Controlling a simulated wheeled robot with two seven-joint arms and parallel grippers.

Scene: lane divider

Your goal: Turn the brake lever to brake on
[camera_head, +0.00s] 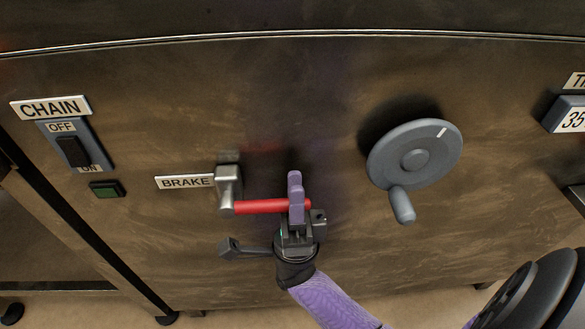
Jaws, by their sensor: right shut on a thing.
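The brake lever (262,207) is a red bar that runs sideways to the right from a grey metal pivot (228,187). The pivot stands just right of the white BRAKE label (185,182). My right gripper (297,200) comes up from below, and its purple fingers are shut on the red bar near its right end. The fingers hide part of that end. My left gripper is not in view.
A grey handwheel (415,158) with a knob sticks out to the right of my gripper. A CHAIN switch (75,148) and a dark green button (107,189) are at the left. A display box (570,118) is cut off at the right edge. The panel between is bare.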

